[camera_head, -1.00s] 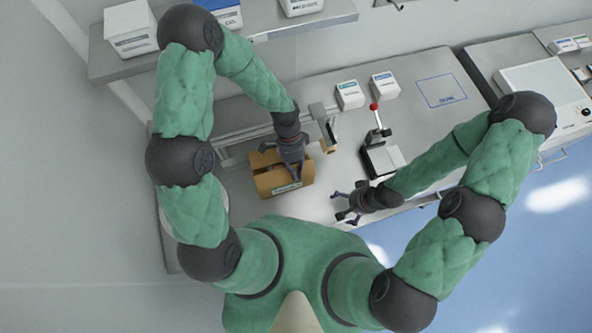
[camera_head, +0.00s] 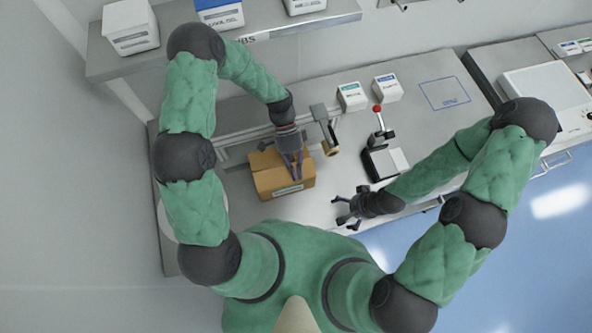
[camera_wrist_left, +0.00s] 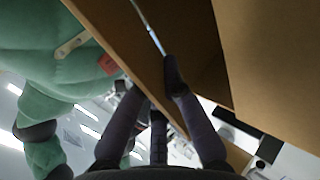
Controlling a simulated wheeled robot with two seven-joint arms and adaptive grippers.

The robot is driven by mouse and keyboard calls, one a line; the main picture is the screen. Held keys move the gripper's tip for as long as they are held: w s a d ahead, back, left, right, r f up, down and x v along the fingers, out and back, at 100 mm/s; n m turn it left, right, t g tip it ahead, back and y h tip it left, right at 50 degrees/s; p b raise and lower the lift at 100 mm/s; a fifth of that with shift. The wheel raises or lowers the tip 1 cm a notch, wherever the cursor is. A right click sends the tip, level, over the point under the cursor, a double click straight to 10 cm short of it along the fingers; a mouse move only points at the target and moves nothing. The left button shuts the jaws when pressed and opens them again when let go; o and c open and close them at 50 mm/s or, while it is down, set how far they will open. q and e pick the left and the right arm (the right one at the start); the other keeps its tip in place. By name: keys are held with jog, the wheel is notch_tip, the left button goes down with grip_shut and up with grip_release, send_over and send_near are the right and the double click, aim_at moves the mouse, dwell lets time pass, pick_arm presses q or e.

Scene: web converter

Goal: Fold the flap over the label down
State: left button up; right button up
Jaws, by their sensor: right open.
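A brown cardboard box (camera_head: 268,182) stands on the bench, with a pale label (camera_head: 288,190) on its side nearest me. Its top looks mostly covered by flaps in the head view, with a seam between them. My left gripper (camera_head: 296,174) is over the right part of the box top, fingers pointing down at the flap. In the left wrist view, the fingers (camera_wrist_left: 152,80) lie close against brown cardboard panels (camera_wrist_left: 275,65), with a dark gap between panels. Whether they grip cardboard is unclear. My right gripper (camera_head: 342,211) is open and empty, right of the box near the bench edge.
A tape dispenser-like device (camera_head: 328,140) stands just behind and right of the box. A red-knobbed lever press (camera_head: 380,140) is further right. Two small white boxes (camera_head: 352,97) sit at the back.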

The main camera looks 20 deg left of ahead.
pick_arm(q)
jog(key=o, duration=0.5)
jog(key=shift+c, duration=0.2)
jog(key=shift+v, duration=3.75)
